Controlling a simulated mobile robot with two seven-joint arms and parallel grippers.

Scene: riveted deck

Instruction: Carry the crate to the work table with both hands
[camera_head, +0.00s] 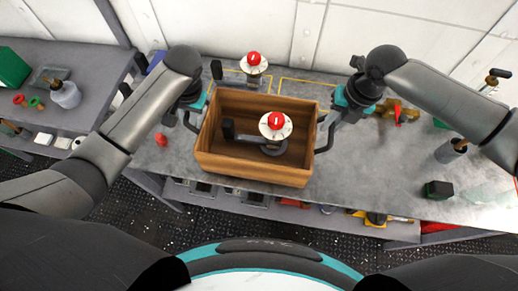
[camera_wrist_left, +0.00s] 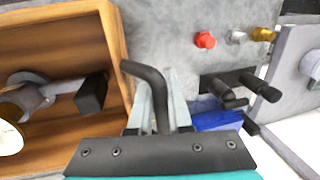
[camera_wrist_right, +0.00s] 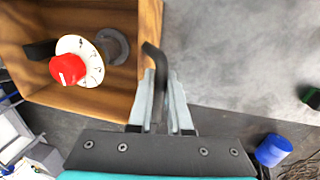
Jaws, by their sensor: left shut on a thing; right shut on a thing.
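The wooden crate (camera_head: 250,170) is level over the grey work table (camera_head: 400,170), near its front edge; I cannot tell whether it touches the top. Inside it lies a fitting with a red knob and white dial (camera_head: 276,124), also in the right wrist view (camera_wrist_right: 82,62). My left gripper (camera_head: 191,114) is shut on the black handle (camera_wrist_left: 150,82) at the crate's left side. My right gripper (camera_head: 337,116) is shut on the black handle (camera_wrist_right: 157,68) at its right side. The finger contacts are partly hidden in the head view.
A second red-knobbed fitting (camera_head: 254,66) stands behind the crate, near yellow outlines (camera_head: 308,82) on the table. A brass-coloured valve (camera_head: 398,112), a dark green block (camera_head: 438,189) and a cup (camera_head: 450,150) are at the right. A side bench (camera_head: 90,70) stands left.

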